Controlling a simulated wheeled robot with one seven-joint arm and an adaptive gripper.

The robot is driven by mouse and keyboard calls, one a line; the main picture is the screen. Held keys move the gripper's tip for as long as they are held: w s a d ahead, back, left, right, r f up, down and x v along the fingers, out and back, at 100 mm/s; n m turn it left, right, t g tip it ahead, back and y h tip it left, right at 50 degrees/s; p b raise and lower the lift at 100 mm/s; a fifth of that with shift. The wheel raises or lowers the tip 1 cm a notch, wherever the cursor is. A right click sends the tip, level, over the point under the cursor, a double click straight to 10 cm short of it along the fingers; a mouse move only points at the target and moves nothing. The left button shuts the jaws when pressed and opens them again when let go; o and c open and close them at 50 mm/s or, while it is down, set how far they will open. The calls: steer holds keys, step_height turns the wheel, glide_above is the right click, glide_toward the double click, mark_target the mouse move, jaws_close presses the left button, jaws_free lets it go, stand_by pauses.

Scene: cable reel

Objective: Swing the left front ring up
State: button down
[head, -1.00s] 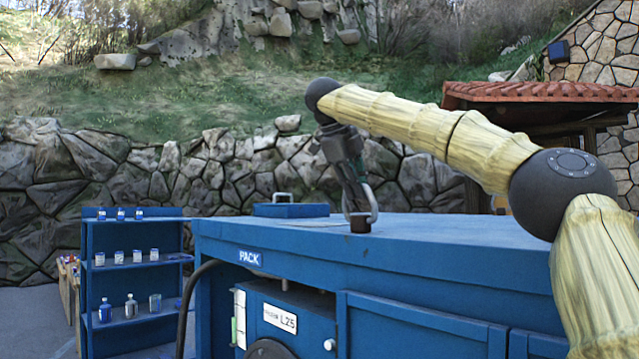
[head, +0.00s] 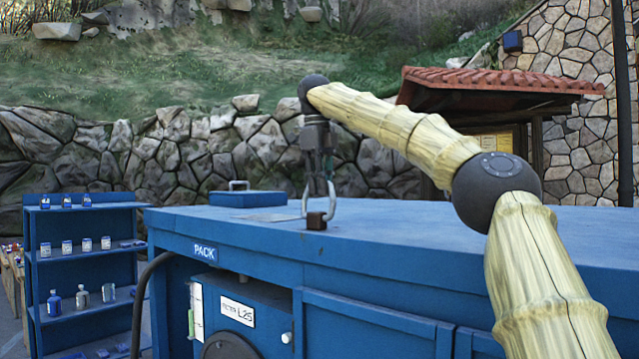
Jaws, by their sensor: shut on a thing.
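A metal lifting ring (head: 332,200) stands upright at a small brown block (head: 316,221) on top of the blue cabinet (head: 420,222), near its front edge. My gripper (head: 319,190) points straight down from above and is shut on the ring. Its fingers cover part of the ring, so the exact grip is partly hidden.
A blue box with a handle (head: 246,197) sits on the cabinet top behind and left of my gripper. A blue shelf (head: 85,258) with bottles and jars stands at the left. The cabinet top to the right is clear. A dark hose (head: 137,300) runs down the cabinet's left side.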

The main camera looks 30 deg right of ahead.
steer(key=shift+f, duration=0.3)
steer(key=c, duration=1.5)
jaws_free()
steer(key=shift+s+d, duration=0.1)
steer(key=shift+d, duration=0.05)
steer(key=shift+o, duration=0.2)
steer(key=shift+d+r, duration=0.1)
steer(key=shift+d, duration=0.1)
steer(key=shift+a+r, duration=0.1)
steer(key=shift+a, duration=0.2)
